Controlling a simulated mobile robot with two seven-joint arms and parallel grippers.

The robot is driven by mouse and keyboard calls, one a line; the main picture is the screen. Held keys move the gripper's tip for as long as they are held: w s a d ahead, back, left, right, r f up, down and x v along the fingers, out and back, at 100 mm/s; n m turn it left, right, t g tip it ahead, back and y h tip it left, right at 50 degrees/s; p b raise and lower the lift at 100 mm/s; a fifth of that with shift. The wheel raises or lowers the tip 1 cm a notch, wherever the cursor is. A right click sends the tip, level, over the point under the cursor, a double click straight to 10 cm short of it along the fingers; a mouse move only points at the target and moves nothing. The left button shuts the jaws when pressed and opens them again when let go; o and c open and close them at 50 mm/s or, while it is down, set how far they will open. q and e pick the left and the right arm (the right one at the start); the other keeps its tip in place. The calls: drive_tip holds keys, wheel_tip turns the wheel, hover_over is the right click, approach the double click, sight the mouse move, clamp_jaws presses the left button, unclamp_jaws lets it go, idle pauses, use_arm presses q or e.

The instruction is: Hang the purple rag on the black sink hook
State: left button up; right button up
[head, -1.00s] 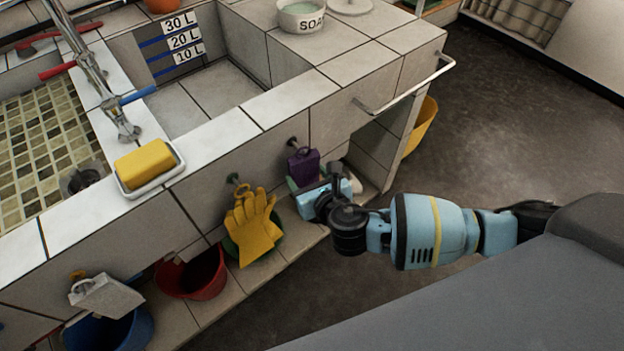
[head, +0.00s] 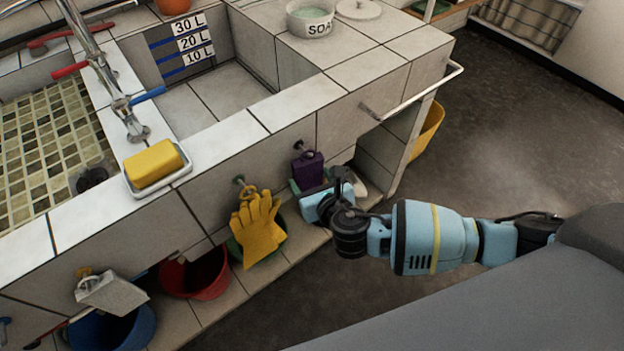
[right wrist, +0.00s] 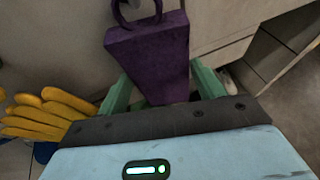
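The purple rag (head: 308,169), with a ring (right wrist: 137,10) at its top, is upright against the sink front, just below the black sink hook (head: 298,146). I cannot tell whether the ring is around the hook. My right gripper (head: 322,194) is at the rag. In the right wrist view the purple rag (right wrist: 155,62) stands between my two green fingers (right wrist: 163,82), which are well apart. Its edges meet the fingertips in the picture, but I cannot tell whether they press on it. My left gripper is out of view.
Yellow gloves (head: 256,228) hang on a green hook left of the rag. Red (head: 195,275) and blue (head: 113,330) buckets stand below. A metal towel bar (head: 420,92) juts out at the sink's right corner.

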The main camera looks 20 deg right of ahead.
drive_tip(key=o, duration=0.4)
drive_tip(key=shift+p+v, duration=0.8)
drive_tip(key=shift+v, duration=3.1)
